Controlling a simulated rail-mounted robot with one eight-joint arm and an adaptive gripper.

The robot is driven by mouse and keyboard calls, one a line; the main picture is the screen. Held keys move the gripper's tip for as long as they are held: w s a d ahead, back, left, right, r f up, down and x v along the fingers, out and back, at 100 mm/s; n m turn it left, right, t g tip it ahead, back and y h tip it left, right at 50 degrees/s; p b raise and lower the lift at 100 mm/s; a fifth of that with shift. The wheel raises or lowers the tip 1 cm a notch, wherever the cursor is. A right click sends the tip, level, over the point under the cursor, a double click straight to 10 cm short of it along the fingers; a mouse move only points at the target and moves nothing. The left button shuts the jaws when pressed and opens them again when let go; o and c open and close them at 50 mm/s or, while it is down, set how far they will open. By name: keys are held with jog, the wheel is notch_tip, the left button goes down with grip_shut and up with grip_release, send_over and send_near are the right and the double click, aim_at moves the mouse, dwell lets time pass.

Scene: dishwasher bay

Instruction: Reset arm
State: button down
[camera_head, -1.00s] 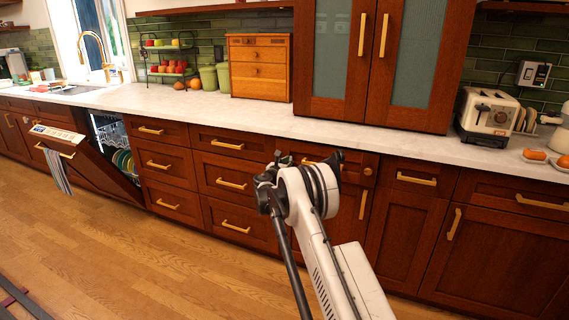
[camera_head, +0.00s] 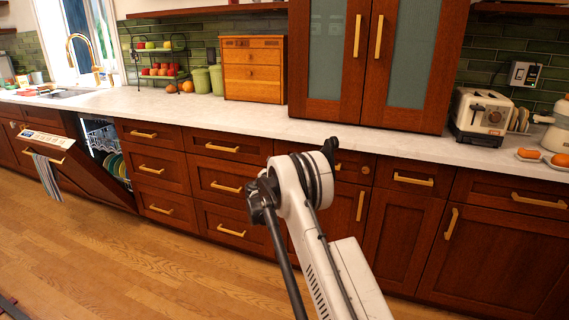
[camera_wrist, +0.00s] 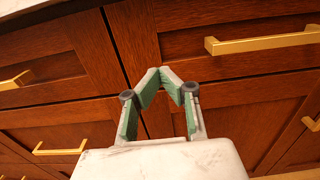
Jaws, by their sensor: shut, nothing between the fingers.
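My gripper (camera_wrist: 160,82) shows in the wrist view, with its green-padded fingers bent inward and their tips together. It is shut and empty. It faces the dark wood cabinet fronts, with a gold drawer handle (camera_wrist: 262,40) to its right and another handle (camera_wrist: 15,80) to its left. In the head view my white arm rises from the bottom in front of the drawers, and its black-banded joint stands near the middle. The gripper itself cannot be made out there.
The dishwasher door (camera_head: 85,165) hangs partly open at the left, with a towel (camera_head: 47,176) on it. The white counter (camera_head: 215,117) carries a wooden chest (camera_head: 253,70), a fruit rack (camera_head: 160,68) and a toaster (camera_head: 481,115). The wood floor (camera_head: 130,255) at the left is clear.

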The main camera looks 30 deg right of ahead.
jog(key=p+v, duration=0.1)
jog(key=v, duration=0.6)
jog(key=shift+s+a, duration=0.15)
jog(key=shift+a, duration=0.15)
jog(key=s+a+r+m+g+y+p, duration=0.1)
jog(key=s+r+m, duration=0.3)
jog(key=r, duration=0.3)
jog(key=s+a+r+m+g+y+p, duration=0.1)
jog(key=s+a+r+m, duration=0.2)
jog(key=r, duration=0.4)
jog(key=s+a+r+m+g+y+p, duration=0.1)
jog(key=s+a+r+m+y, duration=0.15)
jog(key=s+r, duration=0.4)
jog(key=s+a+r+m+y+p, duration=0.1)
jog(key=s+r+m, duration=0.25)
jog(key=s, duration=0.55)
jog(key=s+a+f+m+y+p, duration=0.1)
jog(key=s+a+m, duration=0.3)
jog(key=s, duration=0.7)
jog(key=s+a+f+m+g+y+p, duration=0.1)
jog(key=s+a+m+y, duration=0.3)
jog(key=s+a, duration=0.3)
jog(key=s+a+m+g+y+p, duration=0.1)
jog(key=s+a+m+y, duration=0.2)
jog(key=s, duration=1.4)
jog(key=shift+s+a+f+m, duration=0.15)
jog(key=shift+a+f+m, duration=0.25)
jog(key=shift+a+m, duration=0.8)
